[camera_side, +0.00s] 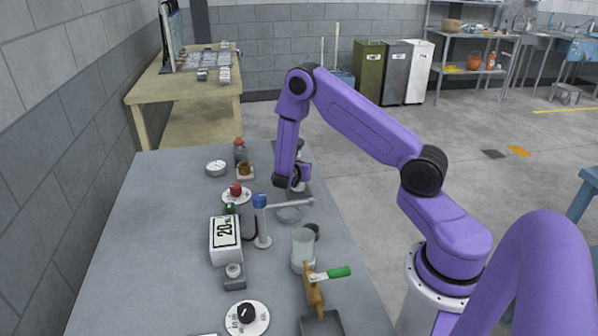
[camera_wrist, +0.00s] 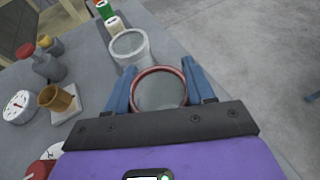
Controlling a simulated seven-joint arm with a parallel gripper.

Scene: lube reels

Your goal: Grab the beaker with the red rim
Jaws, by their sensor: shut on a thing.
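The beaker with the red rim (camera_wrist: 160,92) stands between the two blue fingers of my gripper (camera_wrist: 159,72) in the wrist view, its round opening facing the camera. The fingers are shut on its sides. In the side view, my gripper (camera_side: 298,184) is low at the right part of the grey table, and the beaker there is mostly hidden by it. Whether its base touches the table cannot be told. A second, pale-rimmed beaker (camera_wrist: 130,46) stands just beyond it in the wrist view.
A brown cup (camera_wrist: 60,98), a round white dial (camera_wrist: 18,106) and red-capped bottles stand to the left. A stand with a blue top (camera_side: 261,222), a scale-like box (camera_side: 226,238) and a clear beaker (camera_side: 303,247) are nearer the side camera. The table's left part is clear.

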